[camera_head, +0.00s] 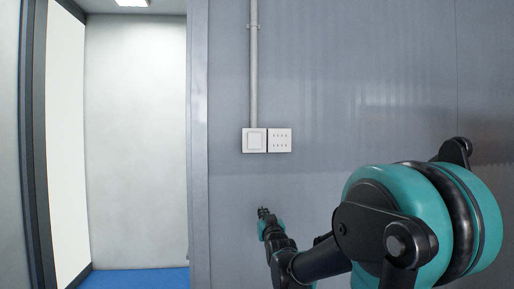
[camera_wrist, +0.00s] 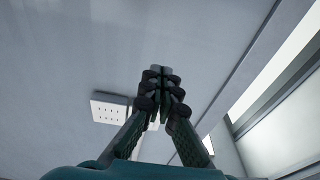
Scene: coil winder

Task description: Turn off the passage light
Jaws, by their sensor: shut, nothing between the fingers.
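The passage light (camera_head: 132,3) is a bright ceiling panel at the top left of the head view, and it looks lit. A white square switch (camera_head: 254,140) with one large rocker is on the grey wall. My gripper (camera_head: 263,212) is below the switch in the head view, apart from it. In the wrist view my gripper (camera_wrist: 160,72) has its fingertips together and holds nothing. The fingers hide most of the switch there; a pale sliver shows between them. Which way the rocker is tilted cannot be told.
A white plate with rows of small holes (camera_head: 280,140) sits right beside the switch; it also shows in the wrist view (camera_wrist: 108,109). A grey conduit (camera_head: 253,65) runs up the wall from the switch. The wall's edge (camera_head: 199,150) borders a passage with a blue floor (camera_head: 140,279).

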